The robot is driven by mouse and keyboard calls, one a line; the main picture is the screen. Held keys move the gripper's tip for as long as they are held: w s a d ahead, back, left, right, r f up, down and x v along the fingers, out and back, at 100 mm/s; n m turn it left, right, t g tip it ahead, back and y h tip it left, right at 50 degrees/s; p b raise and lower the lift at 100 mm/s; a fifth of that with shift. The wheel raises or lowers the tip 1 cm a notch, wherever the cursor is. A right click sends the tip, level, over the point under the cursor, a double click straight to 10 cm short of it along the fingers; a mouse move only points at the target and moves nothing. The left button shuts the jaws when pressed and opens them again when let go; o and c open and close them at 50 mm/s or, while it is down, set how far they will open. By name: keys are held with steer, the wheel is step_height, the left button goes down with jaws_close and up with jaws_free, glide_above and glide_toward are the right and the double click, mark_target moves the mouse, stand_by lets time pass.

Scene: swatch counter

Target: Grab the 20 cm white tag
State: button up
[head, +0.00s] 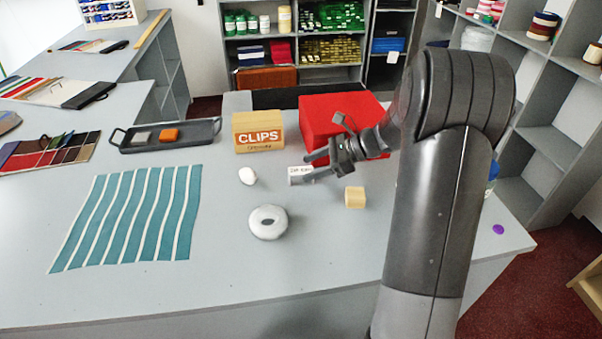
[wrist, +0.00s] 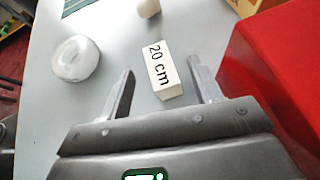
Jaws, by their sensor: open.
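The white tag (wrist: 162,72) reads "20 cm" and lies on the grey counter. In the wrist view it is ahead of my gripper (wrist: 160,90), its near end between the two open fingers. In the head view the tag (head: 300,174) is partly hidden by my gripper (head: 312,167), which reaches over it from the right. The fingers stand apart, and neither seems to touch the tag.
A red box (head: 335,112) stands close behind my gripper, with a CLIPS box (head: 258,132) to its left. A white egg-shaped object (head: 247,176), a white ring (head: 268,222) and a yellowish block (head: 355,197) lie nearby.

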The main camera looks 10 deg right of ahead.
mark_target(302, 169)
steer(key=shift+x, duration=1.1)
steer(key=shift+c, duration=0.6)
steer(key=c, duration=1)
steer(key=shift+r, duration=0.1)
